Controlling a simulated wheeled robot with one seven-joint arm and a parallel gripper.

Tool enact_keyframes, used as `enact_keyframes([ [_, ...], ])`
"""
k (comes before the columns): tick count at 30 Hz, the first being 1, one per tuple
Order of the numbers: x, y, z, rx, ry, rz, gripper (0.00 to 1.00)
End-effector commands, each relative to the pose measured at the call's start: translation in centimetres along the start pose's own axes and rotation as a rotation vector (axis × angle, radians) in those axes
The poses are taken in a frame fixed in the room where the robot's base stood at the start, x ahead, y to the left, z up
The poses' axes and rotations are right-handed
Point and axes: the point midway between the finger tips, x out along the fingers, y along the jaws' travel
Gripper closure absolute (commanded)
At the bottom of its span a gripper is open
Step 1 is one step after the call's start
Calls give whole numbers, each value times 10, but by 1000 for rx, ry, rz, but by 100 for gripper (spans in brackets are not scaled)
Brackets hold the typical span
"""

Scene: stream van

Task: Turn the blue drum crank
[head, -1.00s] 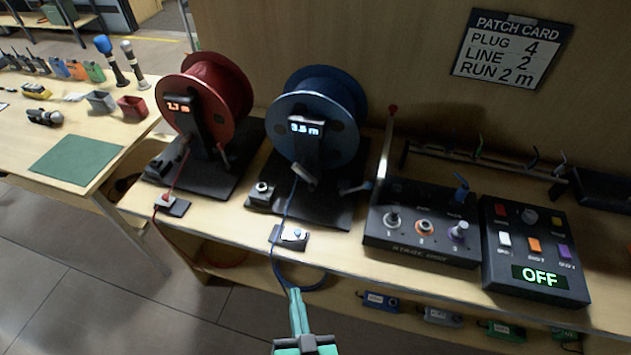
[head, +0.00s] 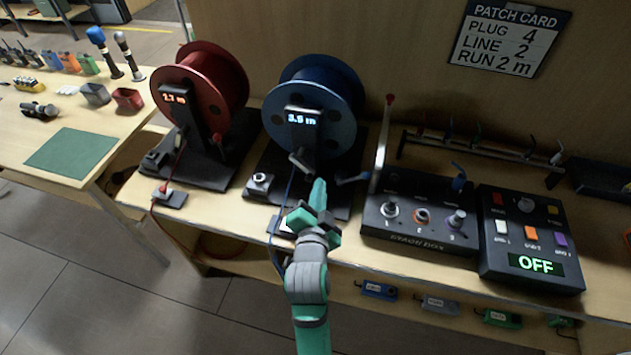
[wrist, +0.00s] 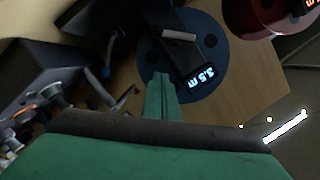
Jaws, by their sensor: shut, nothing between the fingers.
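The blue drum (head: 342,88) stands on a black base, with a display post reading 3.5 m (head: 303,117). A pale grey crank-like handle (head: 301,161) sits below the display; in the wrist view a grey bar (wrist: 178,34) shows beyond the fingertips. My gripper (head: 319,184) is shut and empty, in front of the drum, just right of and below the grey handle in the head view. In the wrist view its fingertips (wrist: 161,77) point toward the drum; I cannot tell whether they touch anything.
A switch box (head: 530,240) reads OFF. The patch card (head: 510,38) hangs behind.

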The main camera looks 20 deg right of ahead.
Motion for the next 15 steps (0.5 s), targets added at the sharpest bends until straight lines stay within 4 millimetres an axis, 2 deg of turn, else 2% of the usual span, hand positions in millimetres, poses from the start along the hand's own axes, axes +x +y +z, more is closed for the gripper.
enact_keyframes([
  [15, 90, 0, 0, -1, -1, -1, 100],
])
